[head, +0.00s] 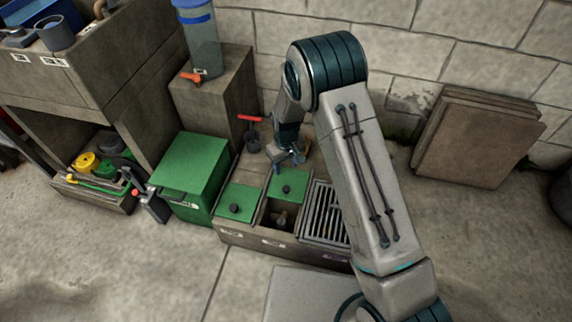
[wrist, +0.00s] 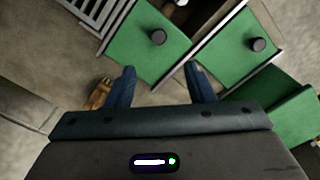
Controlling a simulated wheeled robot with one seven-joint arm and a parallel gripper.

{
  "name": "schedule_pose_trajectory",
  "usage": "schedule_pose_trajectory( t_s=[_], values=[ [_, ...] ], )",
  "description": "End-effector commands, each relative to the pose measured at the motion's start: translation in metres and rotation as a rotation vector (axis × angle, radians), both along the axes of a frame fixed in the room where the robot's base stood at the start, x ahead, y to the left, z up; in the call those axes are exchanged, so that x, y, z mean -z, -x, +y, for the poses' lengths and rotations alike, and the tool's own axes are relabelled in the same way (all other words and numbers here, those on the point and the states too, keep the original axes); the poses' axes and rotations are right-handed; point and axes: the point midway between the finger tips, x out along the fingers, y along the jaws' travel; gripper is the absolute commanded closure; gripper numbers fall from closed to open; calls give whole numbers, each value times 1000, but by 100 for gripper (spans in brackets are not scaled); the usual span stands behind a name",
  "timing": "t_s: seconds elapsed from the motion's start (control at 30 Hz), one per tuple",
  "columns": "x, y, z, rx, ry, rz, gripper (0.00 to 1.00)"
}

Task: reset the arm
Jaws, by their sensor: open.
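My gripper (head: 285,161) hangs from my bent arm above the back of a low concrete pit box with green lids. In the wrist view its two blue fingers (wrist: 160,88) are spread apart with nothing between them. One green lid (head: 290,186) with a dark knob lies just in front of the gripper and also shows in the wrist view (wrist: 135,42). A second green lid (head: 238,203) lies to its left and shows at the right in the wrist view (wrist: 230,45). An opening shows in front of the first lid, with something unclear inside.
A slatted grate (head: 327,212) covers the right part of the box. A green box (head: 190,175), a red-handled valve (head: 252,133) and a clear blue-topped canister (head: 202,42) stand left. Brown slabs (head: 475,138) lean on the block wall. The floor at front left is clear.

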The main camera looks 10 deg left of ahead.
Motion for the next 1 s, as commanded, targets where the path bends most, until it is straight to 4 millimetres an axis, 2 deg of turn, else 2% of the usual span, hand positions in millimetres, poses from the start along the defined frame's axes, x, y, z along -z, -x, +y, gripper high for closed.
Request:
schedule_pose_trajectory(
  t_s=[0.33, 0.37, 0.47, 0.57, 0.73, 1.0],
  values=[
    [-1, 0, 0, 1, -1, -1, 51],
    [-4, -1, -1, 3, -1, -2, 51],
    [-30, -3, -7, 21, -7, -8, 51],
    [-79, -4, -21, 60, -18, -19, 51],
    [-185, 1, -57, 153, -40, -44, 51],
    [-335, 32, -117, 299, -69, -86, 51]
  ],
)
